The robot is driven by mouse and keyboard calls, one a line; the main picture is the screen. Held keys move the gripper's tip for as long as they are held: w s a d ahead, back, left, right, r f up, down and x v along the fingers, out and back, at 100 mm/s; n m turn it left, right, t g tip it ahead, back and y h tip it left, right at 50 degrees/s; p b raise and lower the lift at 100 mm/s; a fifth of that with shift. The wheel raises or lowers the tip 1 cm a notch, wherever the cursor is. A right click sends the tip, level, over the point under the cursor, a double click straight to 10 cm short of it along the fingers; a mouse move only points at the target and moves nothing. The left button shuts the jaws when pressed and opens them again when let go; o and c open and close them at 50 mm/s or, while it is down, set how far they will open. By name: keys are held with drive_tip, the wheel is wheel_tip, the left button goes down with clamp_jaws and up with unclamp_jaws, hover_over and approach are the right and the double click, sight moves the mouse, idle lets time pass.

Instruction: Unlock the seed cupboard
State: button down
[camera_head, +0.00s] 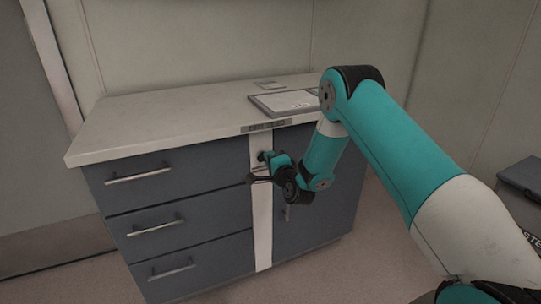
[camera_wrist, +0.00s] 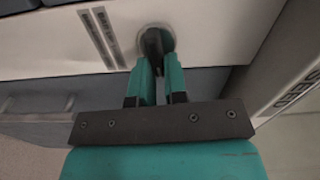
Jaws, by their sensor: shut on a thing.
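The seed cupboard (camera_head: 335,215) is the dark grey door at the right of the counter unit, with a vertical handle (camera_head: 287,213). It looks closed, and my arm hides part of it. A pale upright strip (camera_head: 262,225) stands between the door and the drawers. My gripper (camera_head: 262,168) is at this strip, near its top. In the wrist view my gripper (camera_wrist: 155,75) is shut on a dark key-like piece (camera_wrist: 153,44). That piece sits at a round metal lock (camera_wrist: 168,40) in the pale panel. I cannot tell how far it is turned.
Several grey drawers with bar handles (camera_head: 140,176) are shut on the left. The pale countertop (camera_head: 170,122) holds a framed panel (camera_head: 285,103) at the back right. A label plate (camera_head: 263,127) is on the counter's front edge. A dark bin-like box (camera_head: 522,178) is at the far right.

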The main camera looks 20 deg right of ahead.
drive_tip(key=shift+f+m, duration=0.1)
drive_tip(key=shift+m, duration=0.5)
drive_tip(key=shift+p, duration=0.3)
drive_tip(key=c, duration=1.1)
unclamp_jaws()
drive_tip(key=shift+c, duration=0.2)
drive_tip(key=shift+f, duration=0.1)
drive_tip(key=s+b, duration=1.7)
drive_tip(key=b, duration=0.5)
drive_tip(key=shift+s, duration=0.25)
